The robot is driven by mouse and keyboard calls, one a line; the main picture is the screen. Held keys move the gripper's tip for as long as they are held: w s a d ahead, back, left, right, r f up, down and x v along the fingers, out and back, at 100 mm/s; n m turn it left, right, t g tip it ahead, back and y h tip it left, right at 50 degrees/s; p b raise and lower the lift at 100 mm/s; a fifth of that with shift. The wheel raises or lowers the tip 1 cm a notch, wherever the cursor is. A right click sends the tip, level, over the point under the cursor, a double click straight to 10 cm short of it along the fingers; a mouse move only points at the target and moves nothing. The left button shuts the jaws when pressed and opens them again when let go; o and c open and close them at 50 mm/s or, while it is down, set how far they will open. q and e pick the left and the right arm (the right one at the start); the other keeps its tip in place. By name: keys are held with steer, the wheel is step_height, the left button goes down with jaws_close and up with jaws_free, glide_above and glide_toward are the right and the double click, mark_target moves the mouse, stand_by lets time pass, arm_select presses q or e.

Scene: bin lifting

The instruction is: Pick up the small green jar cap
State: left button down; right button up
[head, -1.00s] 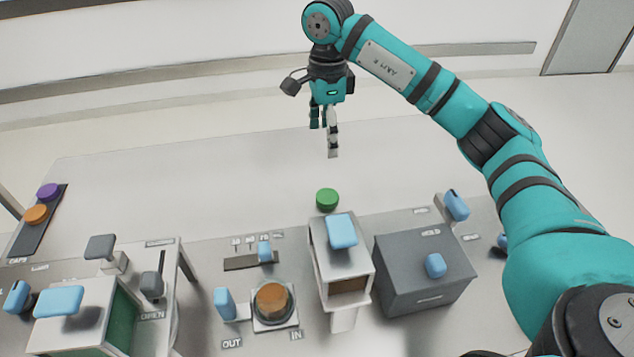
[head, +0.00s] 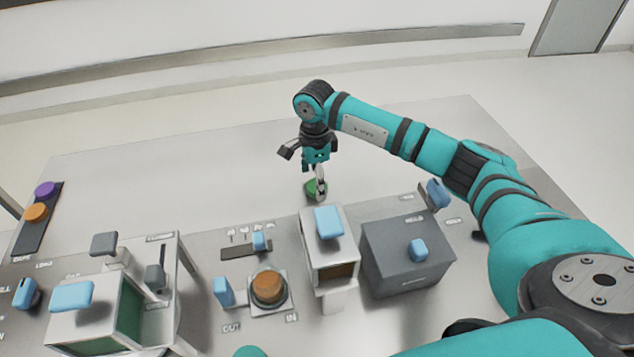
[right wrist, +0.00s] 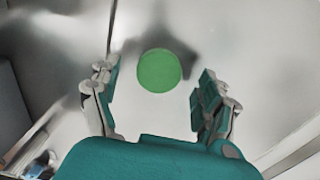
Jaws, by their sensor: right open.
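The small green jar cap (head: 312,188) lies on the bench top behind the white box with a blue handle. My right gripper (head: 318,190) is low over it and partly hides it in the head view. In the right wrist view, the green cap (right wrist: 160,71) shows as a round disc between the two open fingers of my right gripper (right wrist: 153,88), a little beyond their tips. Clear space shows on both sides of the cap. I cannot tell the exact height of the fingertips above it. My left gripper is not in view.
The white box (head: 318,262) and a grey box (head: 405,268) with blue handles stand just in front of the cap. A purple cap (head: 46,189) and an orange cap (head: 36,212) sit on a dark strip at far left. The bench behind the cap is clear.

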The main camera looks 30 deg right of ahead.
steer(key=shift+f, duration=0.95)
steer(key=shift+c, duration=0.2)
steer(key=c, duration=0.9)
steer(key=shift+o, duration=0.2)
steer(key=shift+r, duration=0.15)
